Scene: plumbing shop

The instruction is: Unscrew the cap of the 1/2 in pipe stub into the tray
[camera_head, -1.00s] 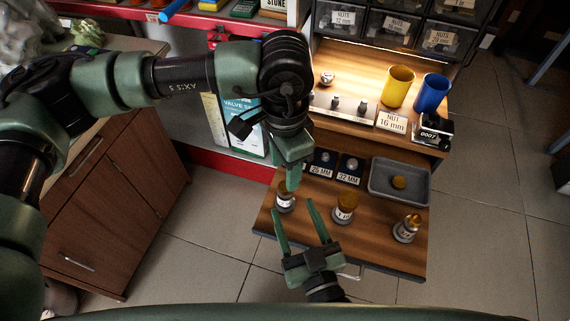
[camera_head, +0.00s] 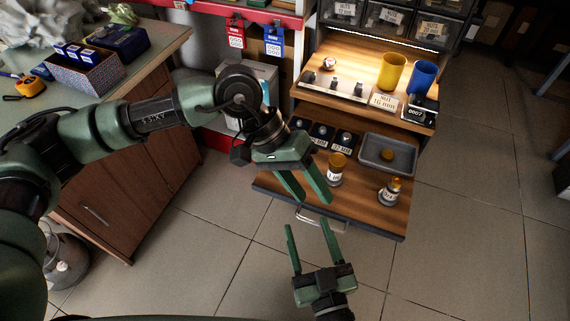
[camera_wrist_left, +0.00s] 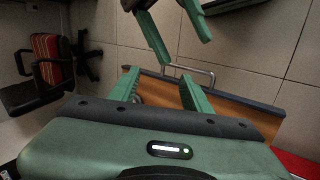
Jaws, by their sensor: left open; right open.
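A pipe stub with a round brass cap (camera_head: 337,164) stands upright on the pulled-out wooden board. Another stub (camera_head: 390,188) with a narrower brass top stands to its right. Their size labels are too small to read. A third stub at the left is hidden behind my left gripper in the head view. The grey tray (camera_head: 367,164) at the back right holds a round brass piece (camera_head: 387,155). My left gripper (camera_head: 315,200) is open, its fingers pointing down near the board's front left; it also shows in the wrist view (camera_wrist_left: 160,88). My right gripper (camera_head: 307,227) is open and empty in front of the board.
Labelled nut samples (camera_head: 320,132) stand behind the stubs. A yellow cup (camera_head: 392,72) and a blue cup (camera_head: 421,92) stand on the shelf above. The board's front edge has a metal handle (camera_head: 309,216). A wooden cabinet (camera_head: 125,190) is at left; floor in front is free.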

